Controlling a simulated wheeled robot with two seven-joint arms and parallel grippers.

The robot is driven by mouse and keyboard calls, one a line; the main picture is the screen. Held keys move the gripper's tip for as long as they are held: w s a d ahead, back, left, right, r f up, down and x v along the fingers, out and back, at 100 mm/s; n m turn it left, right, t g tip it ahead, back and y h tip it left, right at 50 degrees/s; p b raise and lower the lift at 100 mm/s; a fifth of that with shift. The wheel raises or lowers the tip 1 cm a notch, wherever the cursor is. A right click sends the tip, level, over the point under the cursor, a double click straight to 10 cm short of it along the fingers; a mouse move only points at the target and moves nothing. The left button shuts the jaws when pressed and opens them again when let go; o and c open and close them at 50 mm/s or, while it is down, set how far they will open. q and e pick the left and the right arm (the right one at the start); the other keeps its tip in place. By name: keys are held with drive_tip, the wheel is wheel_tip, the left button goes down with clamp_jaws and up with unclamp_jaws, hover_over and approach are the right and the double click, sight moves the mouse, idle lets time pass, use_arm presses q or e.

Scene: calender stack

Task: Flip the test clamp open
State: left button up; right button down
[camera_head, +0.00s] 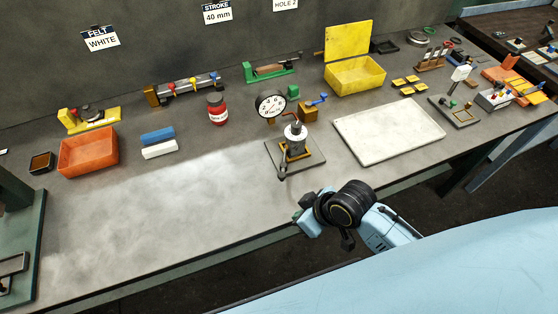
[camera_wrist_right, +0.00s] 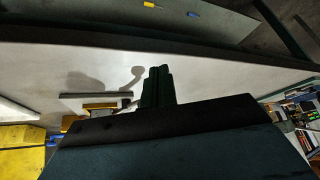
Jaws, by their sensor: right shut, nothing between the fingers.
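The test clamp (camera_head: 293,146) stands on a dark base plate near the middle of the bench in the head view. It has a grey cylinder, a yellow-brown bracket and a dark lever with a knob (camera_head: 282,173) reaching toward the bench's front edge. My right gripper (camera_head: 299,215) is shut and empty, in front of the clamp and apart from its lever. In the right wrist view my shut dark fingers (camera_wrist_right: 157,88) show beside part of the clamp's yellow bracket (camera_wrist_right: 100,107); most of the clamp is hidden there. My left gripper is not in view.
A pale flat board (camera_head: 388,130) lies right of the clamp, with an open yellow box (camera_head: 354,77) behind it. A round dial gauge (camera_head: 270,104) and a red jar (camera_head: 217,109) stand behind the clamp. The bench at front left is clear; an orange bin (camera_head: 88,152) stands farther left.

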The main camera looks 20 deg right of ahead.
drive_tip(key=w+a+r+n+y+p, duration=0.1)
drive_tip(key=w+r+n+y, duration=0.15)
drive_tip(key=w+r, duration=0.4)
wheel_tip(320, 180, up, 4)
drive_tip(key=n+y+p, duration=0.1)
drive_tip(key=n, duration=0.1)
hover_over(279, 174)
drive_tip(key=s+d, duration=0.2)
drive_tip(key=shift+w+d, duration=0.2)
drive_tip(key=x, duration=0.9)
drive_tip(key=shift+w+a+f, duration=0.1)
drive_tip(key=shift+w+a, duration=0.15)
drive_tip(key=shift+s+d+f+p, duration=0.2)
drive_tip(key=shift+s+d+p, duration=0.2)
drive_tip(key=shift+d, duration=0.2)
drive_tip(key=shift+s+d+f+p, duration=0.2)
drive_tip(key=shift+s+d+p, duration=0.2)
drive_tip(key=shift+d, duration=0.2)
drive_tip(key=shift+s+d+f, duration=0.1)
drive_tip(key=shift+s+d, duration=0.15)
drive_tip(key=shift+d, duration=0.15)
drive_tip(key=shift+f, duration=0.1)
